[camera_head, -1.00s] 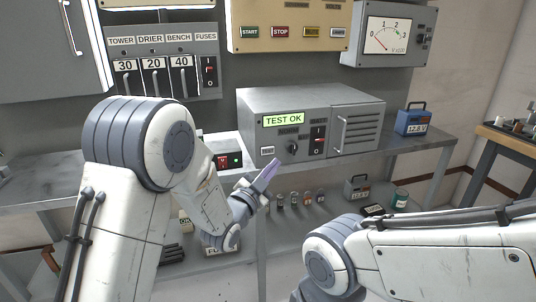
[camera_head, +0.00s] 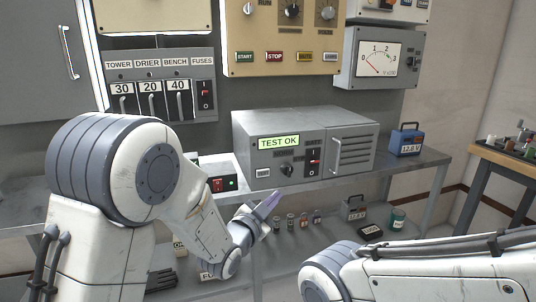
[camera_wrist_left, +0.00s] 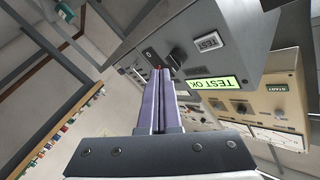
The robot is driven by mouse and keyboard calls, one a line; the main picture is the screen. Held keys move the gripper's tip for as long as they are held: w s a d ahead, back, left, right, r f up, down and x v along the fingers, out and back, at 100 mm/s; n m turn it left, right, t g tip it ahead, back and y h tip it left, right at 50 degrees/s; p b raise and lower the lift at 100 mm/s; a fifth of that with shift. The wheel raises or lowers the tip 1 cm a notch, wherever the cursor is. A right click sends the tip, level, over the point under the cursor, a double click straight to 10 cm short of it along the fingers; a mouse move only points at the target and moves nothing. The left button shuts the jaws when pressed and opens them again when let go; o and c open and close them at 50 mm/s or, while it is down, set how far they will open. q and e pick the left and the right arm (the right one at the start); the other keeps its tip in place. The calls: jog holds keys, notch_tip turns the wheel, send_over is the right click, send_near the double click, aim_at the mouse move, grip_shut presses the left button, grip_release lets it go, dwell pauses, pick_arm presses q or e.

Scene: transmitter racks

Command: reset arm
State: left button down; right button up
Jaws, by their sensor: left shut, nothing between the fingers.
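My left gripper (camera_head: 268,203) has its purple-grey fingers pressed together with nothing between them. It hangs in front of the grey bench, below and in front of the grey test unit (camera_head: 262,172), whose green screen reads TEST OK. In the left wrist view the shut fingers (camera_wrist_left: 158,75) point up the picture, with the test unit (camera_wrist_left: 222,40) beyond them to the right. My right arm (camera_head: 430,270) comes in from the lower right; its gripper is outside the picture.
The bench (camera_head: 415,162) carries a small red-switch box (camera_head: 218,185) and a blue 12.8 V battery (camera_head: 406,140). Several small parts and a can (camera_head: 397,219) stand on the lower shelf. A fuse panel (camera_head: 160,65) and a yellow control panel (camera_head: 285,42) are on the wall. A wooden table (camera_head: 500,155) is at the right.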

pick_arm(q)
jog(key=s+a+f+n+g+y, duration=0.25)
jog(key=s+g, duration=0.25)
jog(key=s, duration=0.7)
jog(key=s+a+f+n+g+y, duration=0.1)
jog(key=s+f+g+y, duration=0.3)
jog(key=s, duration=0.8)
jog(key=s+a+f+n+g, duration=0.15)
jog(key=s+g, duration=0.45)
jog(key=s, duration=0.6)
notch_tip(320, 180, up, 27)
jog(key=p, duration=2.6)
jog(key=shift+s+a+f+g, duration=0.15)
jog(key=shift+s+a+g, duration=0.1)
jog(key=shift+a+g, duration=0.05)
jog(key=shift+y, duration=0.25)
